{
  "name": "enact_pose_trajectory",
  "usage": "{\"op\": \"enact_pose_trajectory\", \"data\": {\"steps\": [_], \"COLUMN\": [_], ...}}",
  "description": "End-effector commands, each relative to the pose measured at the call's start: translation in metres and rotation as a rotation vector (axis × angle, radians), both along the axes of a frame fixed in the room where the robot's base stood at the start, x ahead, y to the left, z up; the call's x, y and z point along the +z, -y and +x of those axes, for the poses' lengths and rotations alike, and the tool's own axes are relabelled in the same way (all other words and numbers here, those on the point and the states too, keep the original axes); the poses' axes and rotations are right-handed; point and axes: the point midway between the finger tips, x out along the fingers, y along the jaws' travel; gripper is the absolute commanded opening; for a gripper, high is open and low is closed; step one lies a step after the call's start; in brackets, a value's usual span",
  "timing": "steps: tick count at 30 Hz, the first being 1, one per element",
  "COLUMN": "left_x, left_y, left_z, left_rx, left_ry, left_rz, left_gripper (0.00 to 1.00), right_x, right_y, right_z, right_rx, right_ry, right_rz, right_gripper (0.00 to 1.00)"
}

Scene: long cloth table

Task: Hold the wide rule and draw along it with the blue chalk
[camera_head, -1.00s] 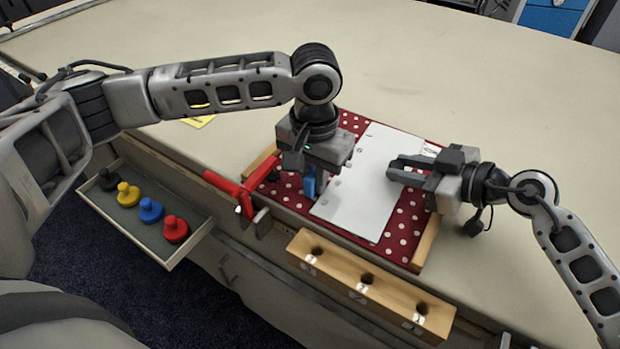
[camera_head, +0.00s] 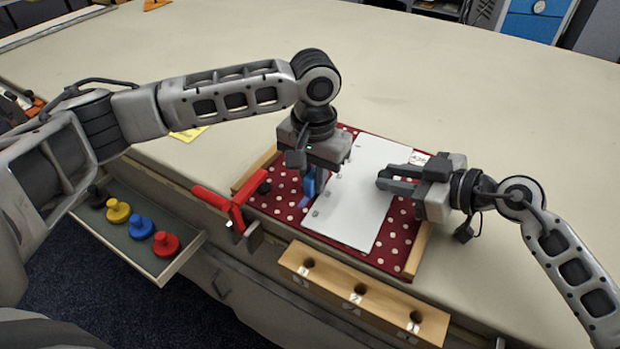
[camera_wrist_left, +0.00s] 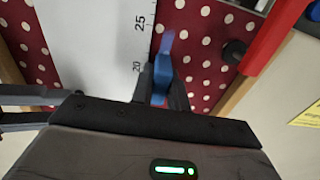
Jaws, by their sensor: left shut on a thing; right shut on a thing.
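The wide rule (camera_head: 352,205) is a broad white plate lying on a red cloth with white dots. Its number marks show along one edge in the left wrist view (camera_wrist_left: 100,30). My left gripper (camera_head: 312,180) points down at the rule's left edge, shut on the blue chalk (camera_wrist_left: 162,72). The chalk tip is beside the numbered edge; the head view shows the chalk (camera_head: 308,187) partly hidden by the gripper. I cannot tell whether the tip touches the cloth. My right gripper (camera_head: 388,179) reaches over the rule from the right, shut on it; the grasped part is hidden.
The dotted cloth board (camera_head: 277,197) has wooden side strips. A red clamp (camera_head: 234,209) stands at its left. A wooden block with holes (camera_head: 335,283) is in front. An open tray (camera_head: 190,250) holds coloured knobs. A yellow note (camera_head: 188,134) lies behind my left arm.

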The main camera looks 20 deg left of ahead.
Motion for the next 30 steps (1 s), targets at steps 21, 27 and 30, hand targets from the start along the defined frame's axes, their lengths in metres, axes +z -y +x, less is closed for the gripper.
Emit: {"op": "enact_pose_trajectory", "data": {"steps": [21,27,30], "left_x": [0.0,0.0,0.001], "left_y": [0.004,0.005,0.006], "left_z": [0.027,0.03,0.035], "left_rx": [0.002,0.001,0.002], "left_ry": [-0.001,0.0,0.0], "left_rz": [0.001,0.0,0.0], "left_gripper": [0.0,0.0,0.0], "right_x": [0.001,0.001,0.001], "right_y": [0.0,0.0,0.0], "right_z": [0.0,0.0,0.0], "right_rx": [0.0,0.0,0.0], "right_ry": [0.003,0.003,0.003], "right_rz": [0.001,0.001,0.001], "right_gripper": [0.0,0.0,0.0]}}
